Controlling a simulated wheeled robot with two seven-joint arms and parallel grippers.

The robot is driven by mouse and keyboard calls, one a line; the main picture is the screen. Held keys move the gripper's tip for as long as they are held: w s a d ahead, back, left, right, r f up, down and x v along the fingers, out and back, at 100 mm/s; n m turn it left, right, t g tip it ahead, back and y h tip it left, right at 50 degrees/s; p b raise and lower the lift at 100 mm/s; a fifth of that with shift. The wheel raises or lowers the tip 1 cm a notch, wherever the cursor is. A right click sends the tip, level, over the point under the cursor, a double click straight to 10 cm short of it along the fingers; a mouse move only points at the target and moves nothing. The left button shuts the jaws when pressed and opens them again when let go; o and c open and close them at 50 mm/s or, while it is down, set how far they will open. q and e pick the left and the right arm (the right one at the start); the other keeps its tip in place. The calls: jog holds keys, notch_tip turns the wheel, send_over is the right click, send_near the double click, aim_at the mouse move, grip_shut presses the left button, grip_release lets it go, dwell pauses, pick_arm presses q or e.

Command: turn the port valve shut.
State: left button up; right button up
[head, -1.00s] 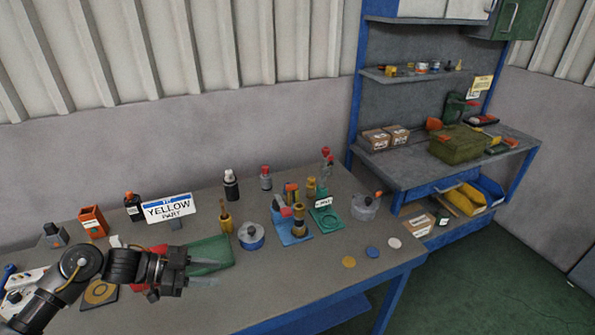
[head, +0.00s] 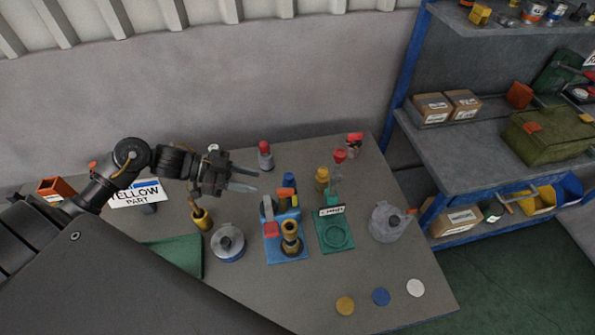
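A blue-based fixture (head: 273,252) stands mid-table with a brass round fitting (head: 290,243), a red part (head: 271,229) and an orange-topped part (head: 286,193). A green-based fixture (head: 337,247) to its right carries a small white label (head: 332,211) and a ring. The label is too small to read, so I cannot tell which holds the port valve. My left gripper (head: 244,178) is above the table, behind and left of the blue fixture, fingers apart and empty, touching nothing visible. My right gripper is not in view.
A grey canister (head: 387,222) stands at right. Several coloured discs (head: 381,297) lie near the front edge. Shelving (head: 460,150) stands beyond the table. The table's front right is mostly clear.

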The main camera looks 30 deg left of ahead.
aim_at(284, 190)
pick_arm(q)
jog(key=p+x, duration=0.3)
jog(key=x, duration=0.6)
jog(key=shift+s+d+r+p, duration=0.15)
jog(key=shift+r+p, duration=0.05)
jog(key=shift+p, duration=0.1)
jog(key=shift+s+d+f, duration=0.1)
jog(key=shift+d, duration=0.2)
jog(key=shift+w+d+f, duration=0.3)
jog(key=shift+d+f, duration=0.05)
jog(key=shift+s, duration=0.1)
jog(key=shift+c, duration=1.2)
grip_shut()
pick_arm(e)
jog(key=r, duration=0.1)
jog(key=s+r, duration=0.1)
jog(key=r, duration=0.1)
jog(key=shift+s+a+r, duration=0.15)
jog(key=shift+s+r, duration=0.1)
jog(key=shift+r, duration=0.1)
